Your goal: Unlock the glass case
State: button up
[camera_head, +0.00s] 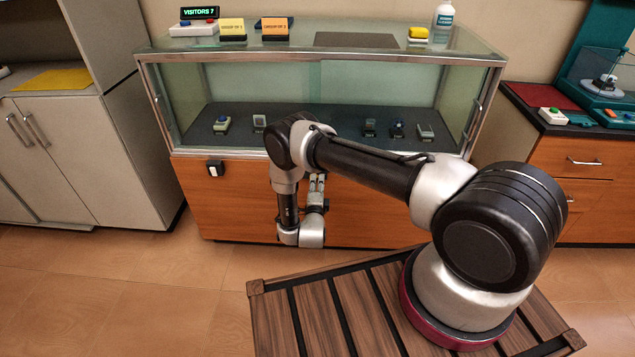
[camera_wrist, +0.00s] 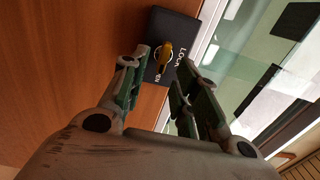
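The glass case (camera_head: 400,60) has a metal frame, glass front and a wooden lower front. Small items stand on its dark inner floor. In the wrist view a black lock plate (camera_wrist: 180,27) with white lettering, partly reading LOCK, is fixed to the wooden front beside the metal frame. A yellow key or knob (camera_wrist: 165,52) sticks out of it. My gripper (camera_wrist: 162,63) is open, its two fingertips on either side of the yellow piece; whether they touch it is unclear. In the head view my gripper (camera_head: 317,182) is low before the wooden front, and the lock is hidden.
A small black-and-white switch (camera_head: 215,168) sits on the wooden front at left. A cream cabinet (camera_head: 70,150) is left, a drawer unit (camera_head: 575,160) right. Floor at left is clear.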

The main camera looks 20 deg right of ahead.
jog(key=v, duration=1)
